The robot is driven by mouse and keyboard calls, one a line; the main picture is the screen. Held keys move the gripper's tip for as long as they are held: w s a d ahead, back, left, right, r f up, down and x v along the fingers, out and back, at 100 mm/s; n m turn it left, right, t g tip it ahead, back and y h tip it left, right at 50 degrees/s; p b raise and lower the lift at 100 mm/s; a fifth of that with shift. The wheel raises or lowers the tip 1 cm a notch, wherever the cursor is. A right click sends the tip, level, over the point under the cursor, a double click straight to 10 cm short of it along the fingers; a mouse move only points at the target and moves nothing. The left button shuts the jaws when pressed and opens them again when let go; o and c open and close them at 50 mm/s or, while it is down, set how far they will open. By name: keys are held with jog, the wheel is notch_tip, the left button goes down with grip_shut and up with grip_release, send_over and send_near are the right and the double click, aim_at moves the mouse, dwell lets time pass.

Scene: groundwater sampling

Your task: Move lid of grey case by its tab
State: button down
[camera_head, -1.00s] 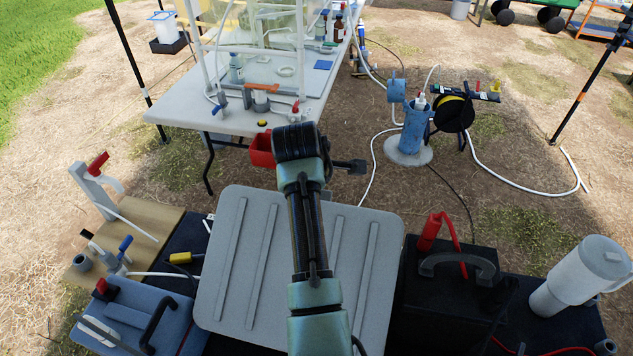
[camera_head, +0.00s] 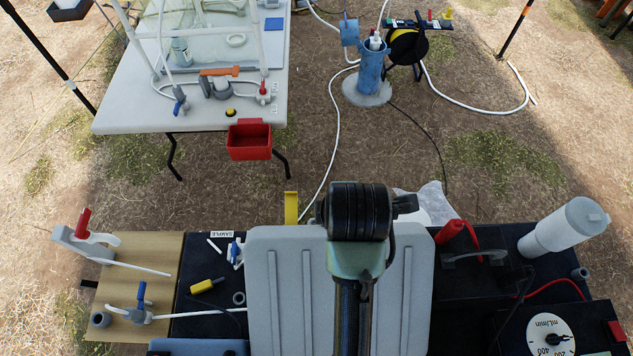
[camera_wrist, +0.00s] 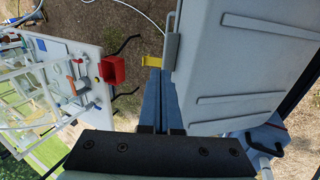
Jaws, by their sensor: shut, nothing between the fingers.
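The grey case's lid (camera_head: 285,300) is a light grey ribbed panel at the bottom middle of the head view, partly hidden behind my arm. A yellow tab (camera_head: 291,207) sticks up at its far edge, left of my arm. In the wrist view the lid (camera_wrist: 250,60) fills the right side, with the yellow tab (camera_wrist: 152,61) at its left edge beside a grey bar. My gripper (camera_wrist: 160,74) is shut and empty, its blue fingers pointing at the tab. The fingertips look close to the tab; I cannot tell whether they touch. The head view hides my fingers behind the wrist.
A white table (camera_head: 130,115) with a red bin (camera_head: 249,141) at its front edge stands beyond, at left. A wooden board (camera_head: 140,270) with valves lies left of the lid. A black case (camera_head: 475,270) and a white cylinder (camera_head: 567,228) are at right. Ground between is mostly clear.

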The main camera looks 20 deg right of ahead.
jog(key=shift+s+d+f, duration=0.2)
jog(key=shift+d+f, duration=0.05)
jog(key=shift+f, duration=0.2)
jog(key=p+x, duration=0.2)
jog(key=x, duration=1)
jog(key=shift+w+f, duration=0.2)
jog(key=shift+f, duration=0.1)
jog(key=shift+d, duration=0.1)
